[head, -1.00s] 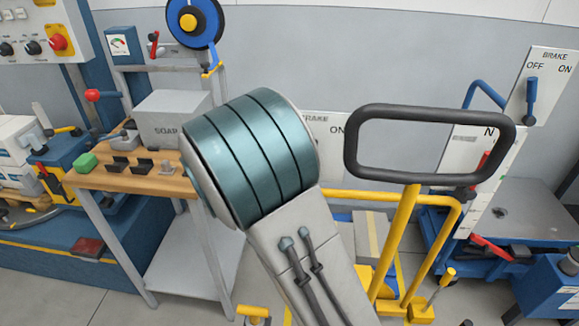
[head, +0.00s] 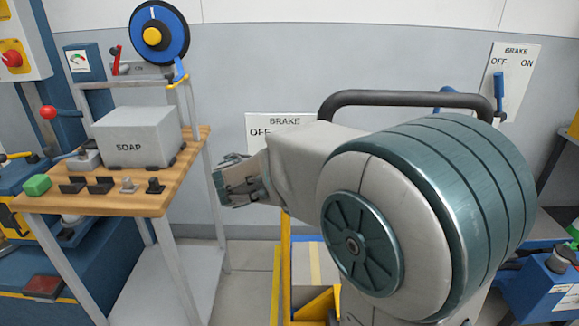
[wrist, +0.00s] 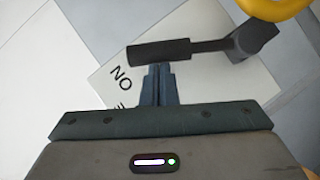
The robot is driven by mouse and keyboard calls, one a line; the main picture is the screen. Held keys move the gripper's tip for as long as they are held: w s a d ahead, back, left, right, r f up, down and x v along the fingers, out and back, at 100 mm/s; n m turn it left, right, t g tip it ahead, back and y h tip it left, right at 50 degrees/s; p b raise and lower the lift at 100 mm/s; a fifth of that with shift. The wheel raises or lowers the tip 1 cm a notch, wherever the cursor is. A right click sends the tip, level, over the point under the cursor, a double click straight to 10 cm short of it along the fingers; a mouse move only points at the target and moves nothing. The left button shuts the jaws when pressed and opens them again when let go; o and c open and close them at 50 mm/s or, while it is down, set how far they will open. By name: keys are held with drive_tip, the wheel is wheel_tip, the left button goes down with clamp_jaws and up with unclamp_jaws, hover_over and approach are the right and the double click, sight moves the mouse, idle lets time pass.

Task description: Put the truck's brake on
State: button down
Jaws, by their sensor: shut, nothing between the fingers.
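The truck's yellow frame (head: 284,250) and black loop handle (head: 400,98) stand partly behind my arm. A white brake plate (head: 280,121) shows BRAKE and OFF behind it; my arm hides its right part. In the wrist view, a dark lever with a black grip (wrist: 160,50) runs left from its grey pivot (wrist: 252,38), over a white plate (wrist: 108,80) marked ON. The grip appears close to that word. My gripper (wrist: 158,72) is shut and empty, its fingertips right at the grip's lower edge; I cannot tell whether they touch. In the head view my gripper (head: 226,184) points left.
A second brake plate (head: 514,75) at the right has an upright blue lever (head: 499,92). A wooden-topped bench (head: 140,200) on the left carries a SOAP box (head: 138,137) and small parts. A blue reel (head: 160,33) stands above it. A yellow part (wrist: 272,8) borders the lever's pivot.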

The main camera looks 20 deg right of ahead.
drive_tip(key=shift+d, duration=0.1)
idle(0.3)
drive_tip(key=w+a+r+v, duration=0.1)
drive_tip(key=w+v, duration=0.1)
drive_tip(key=v, duration=1.1)
drive_tip(key=shift+w+a+p, duration=0.15)
drive_tip(key=shift+a+p, duration=0.25)
drive_tip(key=s+d+f+m+g+y+p, duration=0.1)
drive_tip(key=s+d+g+y+p, duration=0.4)
drive_tip(key=s+d+p, duration=0.4)
drive_tip(key=s+a+r+m+g+y+p, duration=0.2)
drive_tip(key=s+a+y+p, duration=0.1)
drive_tip(key=s+y+p, duration=0.2)
drive_tip(key=s+p, duration=0.2)
drive_tip(key=s, duration=0.2)
drive_tip(key=shift+a+r+y+p, duration=0.3)
drive_tip(key=shift+a+p, duration=0.05)
drive_tip(key=shift+a, duration=0.05)
